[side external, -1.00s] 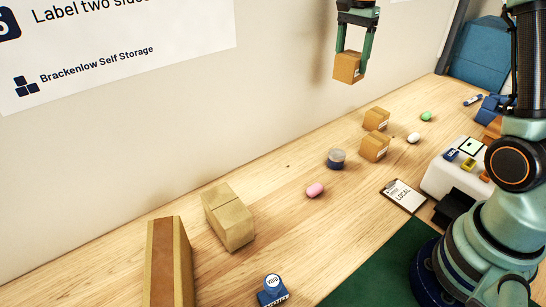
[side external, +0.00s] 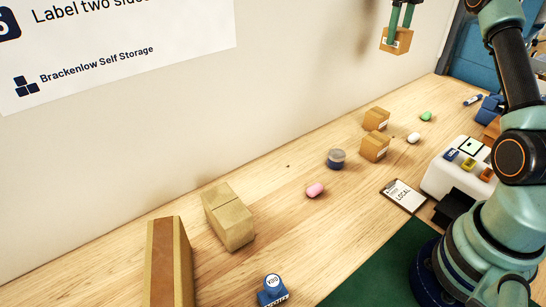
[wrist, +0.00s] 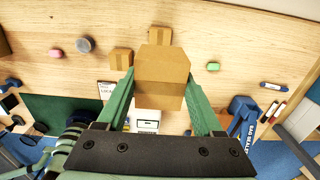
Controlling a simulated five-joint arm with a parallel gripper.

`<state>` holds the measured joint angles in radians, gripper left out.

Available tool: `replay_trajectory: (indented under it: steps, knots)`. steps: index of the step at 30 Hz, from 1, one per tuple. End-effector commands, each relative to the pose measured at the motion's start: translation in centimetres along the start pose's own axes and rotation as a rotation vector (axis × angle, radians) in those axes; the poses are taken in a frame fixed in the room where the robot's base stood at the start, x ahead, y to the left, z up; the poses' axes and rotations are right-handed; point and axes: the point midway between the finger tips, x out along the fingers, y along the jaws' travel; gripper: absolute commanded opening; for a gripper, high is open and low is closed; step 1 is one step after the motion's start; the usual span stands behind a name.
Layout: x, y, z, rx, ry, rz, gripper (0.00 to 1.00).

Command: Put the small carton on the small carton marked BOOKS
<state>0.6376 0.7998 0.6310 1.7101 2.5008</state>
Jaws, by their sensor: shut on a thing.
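My gripper (side external: 397,36) is high above the far part of the bench, shut on a small brown carton (side external: 398,42). In the wrist view the held carton (wrist: 160,78) sits between the two green fingers. Two small cartons with white labels stand on the bench below, apart from the held one: a farther one (side external: 376,117) and a nearer one (side external: 373,145). They also show in the wrist view, as one carton (wrist: 160,34) partly hidden behind the held one and another (wrist: 120,58) to its left. The label print is too small to read, so I cannot tell which says BOOKS.
Around the two cartons lie a white piece (side external: 414,138), a green piece (side external: 426,116), a pink piece (side external: 314,191) and a grey-blue roll (side external: 336,159). A clipboard (side external: 403,196) and white machine (side external: 455,178) are to the right. Larger cartons (side external: 228,218) stand nearer the camera.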

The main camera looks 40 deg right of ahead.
Motion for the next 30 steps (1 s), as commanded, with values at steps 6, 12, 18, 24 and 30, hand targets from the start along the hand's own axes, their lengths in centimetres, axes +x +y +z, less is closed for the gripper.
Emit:
replay_trajectory:
  steps: [6,12,18,24,30]
  knots:
    - [3.1,0.1,-0.1,0.006,0.004,0.003,0.12]
    - [8.0,0.1,-0.1,0.005,0.004,0.003,0.12]
    - [12.6,0.1,-0.1,0.004,0.004,0.003,0.12]
    - [15.2,0.0,-0.1,0.003,0.001,0.001,0.12]
    - [17.0,0.1,-0.1,0.003,0.003,0.002,0.12]
